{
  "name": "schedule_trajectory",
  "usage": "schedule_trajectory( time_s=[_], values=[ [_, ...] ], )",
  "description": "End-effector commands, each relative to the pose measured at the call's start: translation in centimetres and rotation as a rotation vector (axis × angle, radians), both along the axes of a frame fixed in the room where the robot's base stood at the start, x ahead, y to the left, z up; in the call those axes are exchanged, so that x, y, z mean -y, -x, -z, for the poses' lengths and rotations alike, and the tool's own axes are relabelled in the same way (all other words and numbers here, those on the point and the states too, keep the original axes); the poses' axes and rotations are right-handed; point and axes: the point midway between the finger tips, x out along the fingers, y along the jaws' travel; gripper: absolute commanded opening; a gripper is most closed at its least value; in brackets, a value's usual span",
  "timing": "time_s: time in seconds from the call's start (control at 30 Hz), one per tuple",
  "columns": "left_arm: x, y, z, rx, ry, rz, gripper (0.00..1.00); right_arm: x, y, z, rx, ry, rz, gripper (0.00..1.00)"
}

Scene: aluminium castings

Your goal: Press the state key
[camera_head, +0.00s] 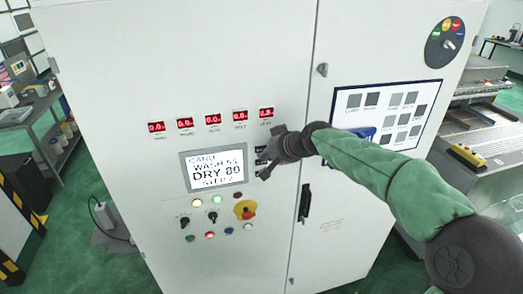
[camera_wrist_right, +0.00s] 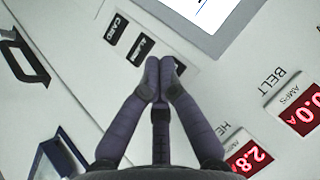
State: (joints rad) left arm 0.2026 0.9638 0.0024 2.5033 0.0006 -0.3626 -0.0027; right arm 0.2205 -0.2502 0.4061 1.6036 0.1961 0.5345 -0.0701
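A white control cabinet (camera_head: 120,95) carries a display screen (camera_head: 215,170) reading "CARD, WASH, DRY 80". A column of dark keys (camera_head: 261,151) sits just right of the screen. In the right wrist view the CARD key (camera_wrist_right: 117,27) and the key beside it, seemingly ALARM (camera_wrist_right: 140,48), are visible. The spot following them in that row is largely covered by my fingertips, and I cannot read a STATE label. My right gripper (camera_head: 265,175) is shut and empty, its fingertips (camera_wrist_right: 160,73) together over the key row. Contact cannot be told. My left gripper is not in view.
Red number displays (camera_head: 212,120) line up above the screen. Below it are lamps, switches and a red-yellow emergency stop (camera_head: 245,210). A door handle (camera_head: 304,204) and a panel of grey keys (camera_head: 388,115) lie to the right.

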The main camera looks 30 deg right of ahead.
Motion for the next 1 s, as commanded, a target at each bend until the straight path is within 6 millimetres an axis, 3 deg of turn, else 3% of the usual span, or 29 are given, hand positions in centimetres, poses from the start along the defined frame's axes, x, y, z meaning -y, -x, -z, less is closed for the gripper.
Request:
schedule_trajectory(
  time_s=[1.0],
  values=[
    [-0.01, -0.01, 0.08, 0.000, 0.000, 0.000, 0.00, 0.16, -0.69, -0.01, 0.000, 0.000, 0.000, 0.00]
  ],
)
